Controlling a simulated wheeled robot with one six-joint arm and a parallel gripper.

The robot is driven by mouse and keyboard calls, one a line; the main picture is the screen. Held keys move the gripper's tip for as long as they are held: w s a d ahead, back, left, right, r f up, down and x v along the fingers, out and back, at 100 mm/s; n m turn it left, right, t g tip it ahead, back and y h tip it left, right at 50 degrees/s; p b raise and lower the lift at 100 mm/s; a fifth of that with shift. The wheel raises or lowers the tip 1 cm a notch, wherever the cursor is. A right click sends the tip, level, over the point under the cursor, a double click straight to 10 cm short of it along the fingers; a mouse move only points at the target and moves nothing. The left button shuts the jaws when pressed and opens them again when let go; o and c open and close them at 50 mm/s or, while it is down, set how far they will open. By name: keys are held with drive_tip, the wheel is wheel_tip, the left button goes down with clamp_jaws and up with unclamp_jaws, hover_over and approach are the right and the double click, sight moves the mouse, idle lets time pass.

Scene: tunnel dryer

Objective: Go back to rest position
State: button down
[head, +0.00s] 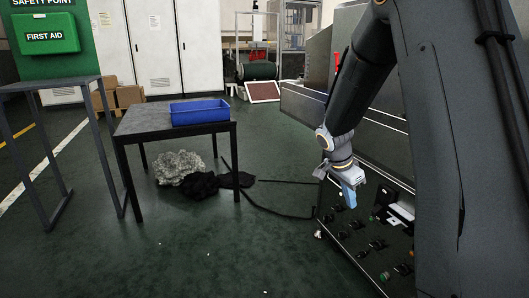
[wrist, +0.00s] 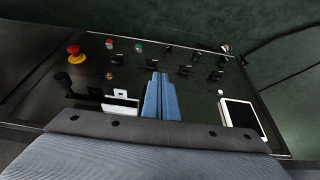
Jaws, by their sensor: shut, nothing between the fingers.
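My gripper (head: 349,200) hangs at the end of my arm, right of centre in the head view, its fingers pointing down. In the wrist view the blue fingers of my gripper (wrist: 159,92) lie together, shut with nothing between them. The black control panel (head: 345,225) is behind and below the gripper in the head view. In the wrist view the panel (wrist: 215,95) spreads beyond the fingertips, with a gap that I cannot judge.
A table (head: 140,120) with a blue bin (head: 200,112) stands left. Grey and black heaps (head: 180,168) lie under it. The floor in front is mostly clear.

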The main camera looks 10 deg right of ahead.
drive_tip(key=s+a+r+n+y, duration=0.1)
drive_tip(key=s+a+n, duration=0.3)
drive_tip(key=a, duration=0.5)
drive_tip(key=s+a+r+n+y, duration=0.1)
drive_tip(key=s+a+r+n, duration=0.15)
drive_tip(key=s+a, duration=0.45)
drive_tip(key=s+a+r+n+y, duration=0.15)
drive_tip(key=a+n, duration=0.35)
drive_tip(key=a, duration=0.6)
drive_tip(key=s+a+n+y, duration=0.1)
drive_tip(key=s+a+n, duration=0.3)
drive_tip(key=s, duration=0.3)
drive_tip(key=s+a+n+g, duration=0.1)
drive_tip(key=s+a+n, duration=0.25)
drive_tip(key=s, duration=0.35)
drive_tip(key=s+a+n+y, duration=0.1)
drive_tip(key=s+a+n, duration=0.2)
drive_tip(key=s+a, duration=0.35)
drive_tip(key=d+r+m+p, duration=0.3)
drive_tip(key=d+r+p, duration=0.8)
drive_tip(key=r+p, duration=0.2)
drive_tip(key=s+d+r+m+h+p, duration=0.1)
drive_tip(key=d+r+m+p, duration=0.2)
drive_tip(key=d+r+p, duration=0.8)
wheel_tip(320, 180, up, 3)
drive_tip(key=p, duration=0.6)
drive_tip(key=shift+d+r+m, duration=0.2)
drive_tip(key=shift+d+m, duration=0.05)
drive_tip(key=shift+m, duration=0.15)
drive_tip(key=shift+s+a, duration=0.1)
